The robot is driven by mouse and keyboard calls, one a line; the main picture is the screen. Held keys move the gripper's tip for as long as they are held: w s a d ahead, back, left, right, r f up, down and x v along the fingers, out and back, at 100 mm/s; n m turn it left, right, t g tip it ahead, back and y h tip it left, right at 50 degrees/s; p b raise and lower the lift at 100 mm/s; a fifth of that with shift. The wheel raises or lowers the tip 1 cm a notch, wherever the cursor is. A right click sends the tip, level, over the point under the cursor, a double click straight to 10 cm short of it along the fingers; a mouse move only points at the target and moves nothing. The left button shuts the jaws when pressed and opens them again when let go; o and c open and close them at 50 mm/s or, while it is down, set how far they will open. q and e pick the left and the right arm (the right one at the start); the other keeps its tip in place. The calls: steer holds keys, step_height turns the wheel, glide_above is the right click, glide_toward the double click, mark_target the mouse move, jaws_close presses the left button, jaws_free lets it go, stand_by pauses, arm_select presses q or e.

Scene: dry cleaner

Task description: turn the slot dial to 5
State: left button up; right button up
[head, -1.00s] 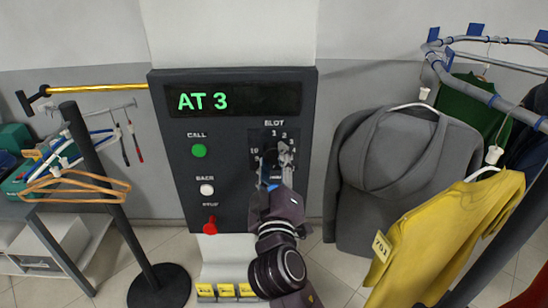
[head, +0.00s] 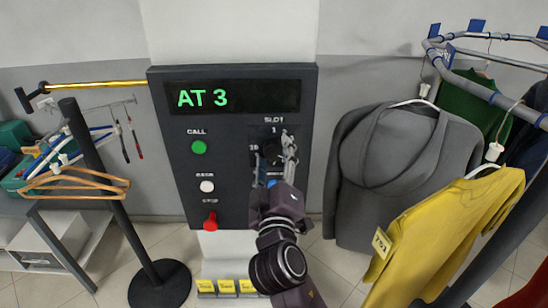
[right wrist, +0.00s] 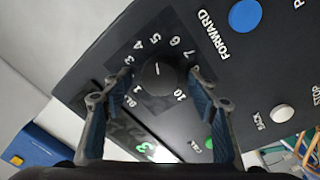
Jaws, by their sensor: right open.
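The slot dial (head: 271,152) is a round black knob on the dark control panel (head: 232,160), below the word SLOT. My right gripper (head: 280,150) is in front of it and hides part of the number ring. In the right wrist view the dial (right wrist: 158,79) appears between the two open fingers of my right gripper (right wrist: 160,76), with a gap on both sides. Its white mark lies on the side towards 5 and 6; I cannot tell exactly which number it meets. The display (head: 232,98) reads "AT 3". My left gripper is not in view.
Left of the dial are a green CALL button (head: 199,147), a white BACK button (head: 207,186) and a red STOP control (head: 210,221). A blue FORWARD button (right wrist: 245,15) shows in the right wrist view. A clothes rack (head: 462,65) stands on the right.

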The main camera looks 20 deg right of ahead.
steer(key=v, duration=1.2)
stand_by(0.3)
